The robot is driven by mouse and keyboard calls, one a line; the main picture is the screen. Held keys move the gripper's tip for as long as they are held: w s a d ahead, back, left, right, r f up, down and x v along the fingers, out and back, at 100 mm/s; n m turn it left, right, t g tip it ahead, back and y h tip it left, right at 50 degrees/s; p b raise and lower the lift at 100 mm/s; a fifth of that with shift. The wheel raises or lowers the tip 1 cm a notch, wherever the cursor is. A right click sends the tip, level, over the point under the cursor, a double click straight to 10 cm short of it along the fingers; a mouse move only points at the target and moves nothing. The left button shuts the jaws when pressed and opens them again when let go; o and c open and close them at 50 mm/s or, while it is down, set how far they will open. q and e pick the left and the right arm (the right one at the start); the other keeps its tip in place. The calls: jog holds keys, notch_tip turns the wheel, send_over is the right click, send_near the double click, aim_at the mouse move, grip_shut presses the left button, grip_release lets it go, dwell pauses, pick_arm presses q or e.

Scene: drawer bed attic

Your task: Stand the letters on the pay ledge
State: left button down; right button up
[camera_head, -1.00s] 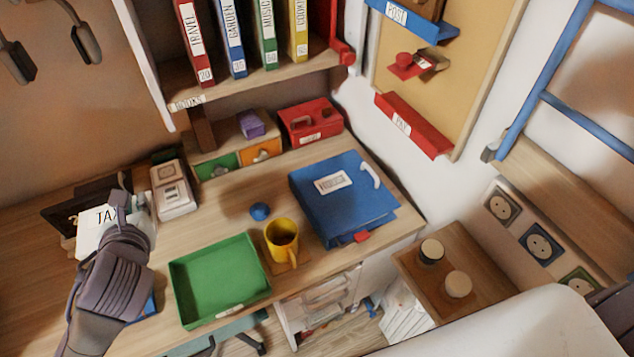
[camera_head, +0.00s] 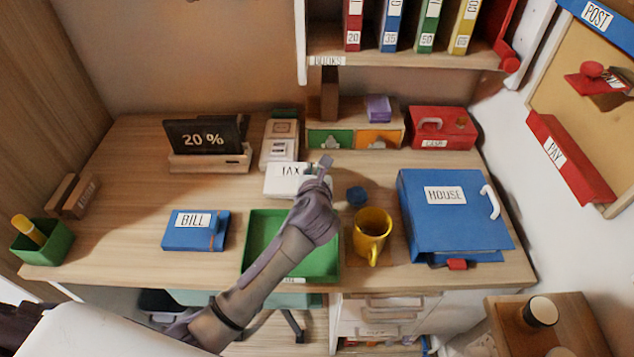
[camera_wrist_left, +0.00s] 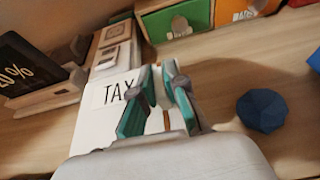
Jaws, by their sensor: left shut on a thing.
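A white letter marked TAX (camera_head: 286,181) is above the desk, just in front of the card machine. My left gripper (camera_head: 322,168) is shut on its right side; its lower part is partly hidden by my arm. In the left wrist view the TAX letter (camera_wrist_left: 95,125) shows beside the teal fingers (camera_wrist_left: 158,90). A blue letter marked BILL (camera_head: 195,232) lies on the desk left of the green tray. The red PAY ledge (camera_head: 568,160) is on the right wall board and looks empty. My right gripper is not in view.
The green tray (camera_head: 262,235), yellow mug (camera_head: 372,228), dark blue ball (camera_head: 356,196) and blue HOUSE binder (camera_head: 450,225) stand on the desk. A red cash box (camera_head: 443,128) is at the back right. The card machine (camera_head: 280,145) stands behind the letter.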

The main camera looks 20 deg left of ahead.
pick_arm(q)
jog(key=shift+f+b, duration=0.35)
jog(key=shift+f, duration=1.3)
jog(key=shift+f, duration=0.15)
jog(key=c, duration=1.2)
grip_release()
